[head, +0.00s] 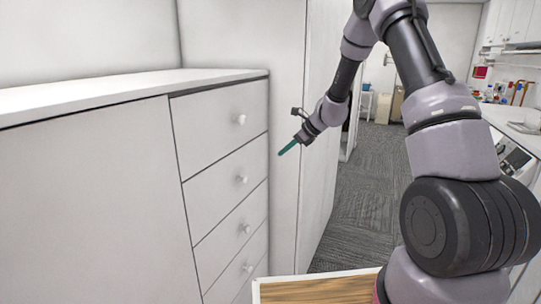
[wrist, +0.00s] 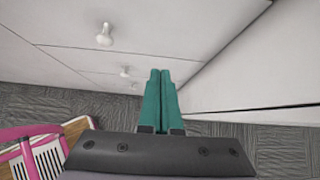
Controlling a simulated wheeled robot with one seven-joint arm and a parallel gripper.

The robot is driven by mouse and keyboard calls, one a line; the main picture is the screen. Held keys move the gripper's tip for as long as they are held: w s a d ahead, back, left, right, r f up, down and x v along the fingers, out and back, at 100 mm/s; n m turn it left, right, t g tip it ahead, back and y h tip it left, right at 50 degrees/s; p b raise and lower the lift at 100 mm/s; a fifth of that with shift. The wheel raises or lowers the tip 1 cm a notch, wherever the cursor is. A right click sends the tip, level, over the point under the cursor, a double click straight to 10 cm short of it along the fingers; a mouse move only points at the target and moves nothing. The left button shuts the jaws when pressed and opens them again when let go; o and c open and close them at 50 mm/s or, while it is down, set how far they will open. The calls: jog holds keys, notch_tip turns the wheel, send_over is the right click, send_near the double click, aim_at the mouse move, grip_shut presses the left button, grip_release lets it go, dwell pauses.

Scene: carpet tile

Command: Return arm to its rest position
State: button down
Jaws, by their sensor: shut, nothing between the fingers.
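My gripper (head: 288,148) hangs at the end of my bent arm, in front of the right edge of a white drawer cabinet (head: 95,190). Its teal fingers point down and to the left in the head view. In the wrist view the two fingers of my gripper (wrist: 160,75) lie side by side, shut, with nothing between them. My arm (head: 450,130) rises on the right and bends over at the top of the head view.
The cabinet's drawers with round white knobs (head: 242,119) are closed, just left of my gripper. A tall white panel (head: 318,190) stands behind it. Grey carpet (head: 365,190) runs clear down the aisle. A counter (head: 515,125) with several items lies at right.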

jog(key=s+d+r+n+h, duration=0.1)
jog(key=s+d+r+n, duration=0.1)
jog(key=s+r+n, duration=0.6)
jog(key=s+d+r+n, duration=0.1)
jog(key=s+r, duration=0.5)
jog(key=r, duration=0.6)
jog(key=s+d+r+n+t+h, duration=0.1)
jog(key=s+d+r+n, duration=0.1)
jog(key=s, duration=0.5)
jog(key=s+d+r+n+h, duration=0.2)
jog(key=s+n, duration=0.3)
jog(key=s, duration=0.3)
jog(key=s+d+r+n+t+h, duration=0.1)
jog(key=s+d+r+n, duration=0.2)
jog(key=s, duration=0.5)
jog(key=shift+d+n+t+h, duration=0.3)
jog(key=shift+d+h, duration=0.1)
jog(key=shift+d, duration=0.45)
jog(key=shift+s+a, duration=0.1)
